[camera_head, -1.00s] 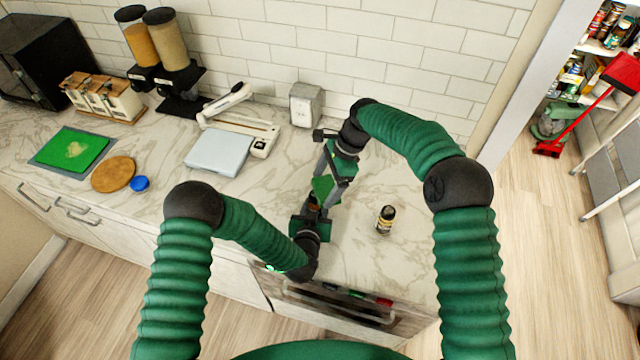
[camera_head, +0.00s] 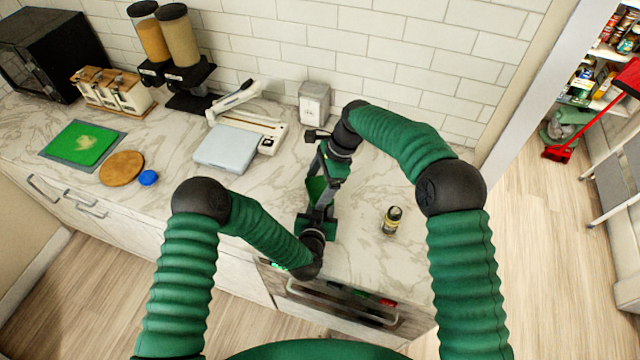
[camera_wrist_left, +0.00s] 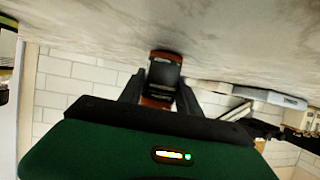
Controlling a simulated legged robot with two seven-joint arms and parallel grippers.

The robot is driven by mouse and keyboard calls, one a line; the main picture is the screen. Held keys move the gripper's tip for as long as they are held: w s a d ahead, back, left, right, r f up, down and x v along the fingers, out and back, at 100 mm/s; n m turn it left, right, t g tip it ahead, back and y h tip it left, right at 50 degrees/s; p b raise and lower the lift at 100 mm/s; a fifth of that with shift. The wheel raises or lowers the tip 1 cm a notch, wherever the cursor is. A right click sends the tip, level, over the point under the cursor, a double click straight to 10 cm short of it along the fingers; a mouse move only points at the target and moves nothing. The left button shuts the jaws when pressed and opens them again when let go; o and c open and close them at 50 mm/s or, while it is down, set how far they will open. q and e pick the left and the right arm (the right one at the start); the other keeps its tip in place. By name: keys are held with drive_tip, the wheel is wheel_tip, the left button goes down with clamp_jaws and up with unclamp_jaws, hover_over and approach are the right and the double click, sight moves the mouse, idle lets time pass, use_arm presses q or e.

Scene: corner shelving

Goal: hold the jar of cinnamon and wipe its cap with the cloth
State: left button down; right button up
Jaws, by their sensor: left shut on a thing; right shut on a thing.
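In the left wrist view, a jar with reddish-brown contents and a dark label (camera_wrist_left: 163,72), seemingly the cinnamon, stands between the fingers of my left gripper (camera_wrist_left: 160,92), which is shut on it. In the head view my left gripper (camera_head: 316,216) is low at the counter's front part, and the jar is mostly hidden there. My right gripper (camera_head: 324,176) is just above and beyond it, shut on the green cloth (camera_head: 316,189). The cloth hangs close to the left gripper; whether it touches the jar's cap I cannot tell.
Another small jar with a dark cap (camera_head: 392,219) stands on the counter to the right of my grippers. The counter's front edge is near.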

drive_tip(key=shift+s, duration=0.1)
drive_tip(key=shift+w+d, duration=0.2)
drive_tip(key=shift+d, duration=0.8)
drive_tip(key=shift+w+d, duration=0.2)
drive_tip(key=shift+d, duration=0.75)
wheel_tip(320, 180, up, 15)
drive_tip(key=shift+a+f, duration=0.15)
drive_tip(key=shift+f, duration=0.05)
drive_tip(key=shift+w+d+f+x, duration=0.15)
drive_tip(key=shift+d+x, duration=0.2)
drive_tip(key=shift+x, duration=1.9)
drive_tip(key=shift+w+d+f+x, duration=0.15)
drive_tip(key=shift+d+x, duration=0.2)
drive_tip(key=shift+x, duration=1.85)
drive_tip(key=shift+w+d+f+x, duration=0.15)
drive_tip(key=shift+d+x, duration=0.2)
drive_tip(key=shift+x, duration=1.9)
